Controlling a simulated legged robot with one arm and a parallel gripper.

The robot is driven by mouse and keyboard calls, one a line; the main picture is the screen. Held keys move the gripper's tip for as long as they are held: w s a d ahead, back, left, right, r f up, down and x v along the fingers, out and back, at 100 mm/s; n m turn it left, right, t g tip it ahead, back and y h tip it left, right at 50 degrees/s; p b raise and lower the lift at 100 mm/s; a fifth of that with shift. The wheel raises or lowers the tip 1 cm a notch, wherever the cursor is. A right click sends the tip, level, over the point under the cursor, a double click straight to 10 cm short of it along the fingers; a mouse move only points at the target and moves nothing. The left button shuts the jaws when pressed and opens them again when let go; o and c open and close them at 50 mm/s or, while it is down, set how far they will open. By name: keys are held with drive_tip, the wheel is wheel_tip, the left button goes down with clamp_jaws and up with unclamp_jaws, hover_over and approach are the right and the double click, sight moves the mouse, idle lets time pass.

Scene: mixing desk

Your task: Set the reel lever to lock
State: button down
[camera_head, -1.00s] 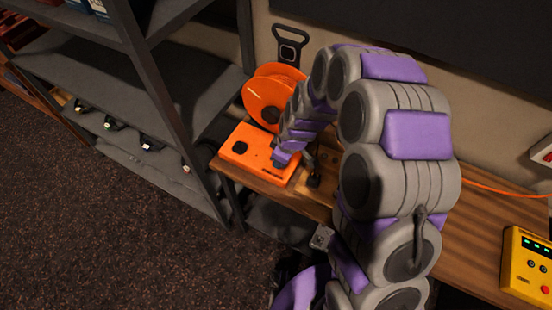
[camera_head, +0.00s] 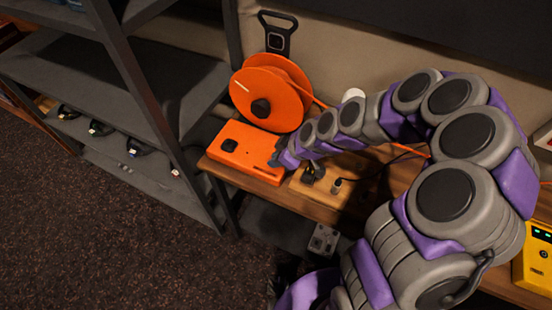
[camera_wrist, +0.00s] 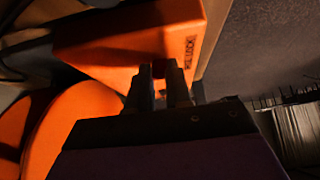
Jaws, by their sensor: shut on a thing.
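The orange reel (camera_head: 262,92) stands upright behind an orange box (camera_head: 236,140) on the wooden desk. My gripper (camera_head: 277,158) is at the box's right end. In the wrist view my gripper (camera_wrist: 160,75) has its two dark fingers close together against the orange box (camera_wrist: 110,45), beside a printed label (camera_wrist: 190,52) that appears to include "LOCK". The fingers are shut on the reel lever, which is mostly hidden between them. The reel (camera_wrist: 65,130) shows at lower left there.
A wooden block with dark plugs (camera_head: 318,178) lies right of the box, under my arm. A dark metal shelf (camera_head: 120,90) stands close on the left. A yellow device (camera_head: 536,262) is at far right. A black handled object (camera_head: 277,35) is behind the reel.

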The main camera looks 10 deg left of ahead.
drive_tip(key=c, duration=1)
unclamp_jaws()
drive_tip(key=shift+d, duration=0.1)
drive_tip(key=shift+c, duration=0.2)
drive_tip(key=shift+r, duration=0.15)
drive_tip(key=p+v, duration=0.3)
drive_tip(key=v, duration=1.4)
drive_tip(key=shift+d, duration=0.15)
drive_tip(key=s+d+r+m+g+h, duration=0.1)
drive_tip(key=s+d+r+m+h, duration=0.1)
drive_tip(key=s, duration=0.6)
drive_tip(key=s+d+r+m+g+h, duration=0.1)
drive_tip(key=s+d+r+m+h, duration=0.1)
drive_tip(key=s+d+m, duration=0.2)
drive_tip(key=s+d+r+m+g+h, duration=0.2)
drive_tip(key=s+m, duration=0.6)
drive_tip(key=s, duration=0.5)
drive_tip(key=shift+s+d, duration=0.3)
drive_tip(key=shift+d, duration=0.5)
